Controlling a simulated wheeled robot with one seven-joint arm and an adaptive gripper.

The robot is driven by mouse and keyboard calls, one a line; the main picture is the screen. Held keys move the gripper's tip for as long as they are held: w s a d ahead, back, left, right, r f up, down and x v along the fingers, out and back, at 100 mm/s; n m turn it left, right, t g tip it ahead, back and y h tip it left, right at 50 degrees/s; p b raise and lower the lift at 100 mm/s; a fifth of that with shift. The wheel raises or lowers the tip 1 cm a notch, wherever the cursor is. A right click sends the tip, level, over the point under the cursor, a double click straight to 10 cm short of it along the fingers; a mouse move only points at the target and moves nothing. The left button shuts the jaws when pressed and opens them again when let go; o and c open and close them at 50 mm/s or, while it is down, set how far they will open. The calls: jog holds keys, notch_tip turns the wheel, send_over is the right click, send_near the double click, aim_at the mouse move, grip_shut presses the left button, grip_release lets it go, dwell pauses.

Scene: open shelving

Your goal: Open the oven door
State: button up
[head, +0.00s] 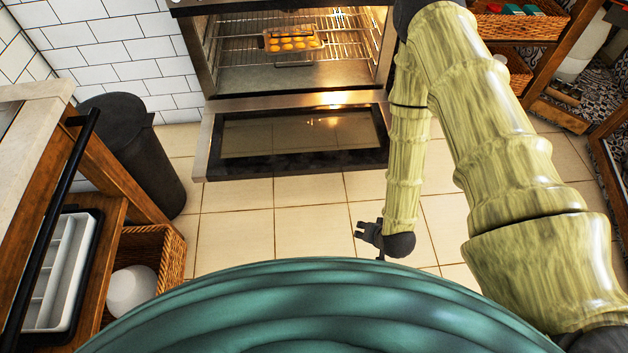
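The oven (290,76) is at the upper middle of the head view, with its inside lit. Its door (212,150) is folded down and out toward me, well open, with a dark glass panel. A tray with several round yellow items (293,42) is on a wire rack inside. My gripper (362,230) hangs low over the tiled floor, in front of the door and apart from it. The gripper is small and dark here, and its finger opening is too small to tell. I see nothing clearly held in it.
A dark bin (135,145) stands left of the oven. A wooden unit with an open drawer holding a white tray (62,270) and a wicker basket (165,250) is at the left. Wooden shelving (560,65) is at the right. The tiled floor before the oven is clear.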

jog(key=w+a+f+m+t+y+b, duration=0.1)
jog(key=w+a+f+m+t+b, duration=0.15)
jog(key=w+f+b, duration=0.5)
jog(key=w+a+f+m+t+y+b, duration=0.1)
jog(key=w+a+f+t+b, duration=0.1)
jog(key=w+f+t+b, duration=0.35)
jog(key=m+t+y+b, duration=0.4)
jog(key=m+b, duration=0.1)
jog(key=b, duration=1.6)
send_near(314, 172)
jog(key=w+d+f, duration=0.1)
jog(key=w+f, duration=0.2)
jog(key=f, duration=0.4)
jog(key=shift+b+x, duration=3.1)
jog(key=shift+x, duration=2.55)
jog(key=shift+r, duration=0.25)
jog(key=shift+c, duration=0.3)
grip_shut()
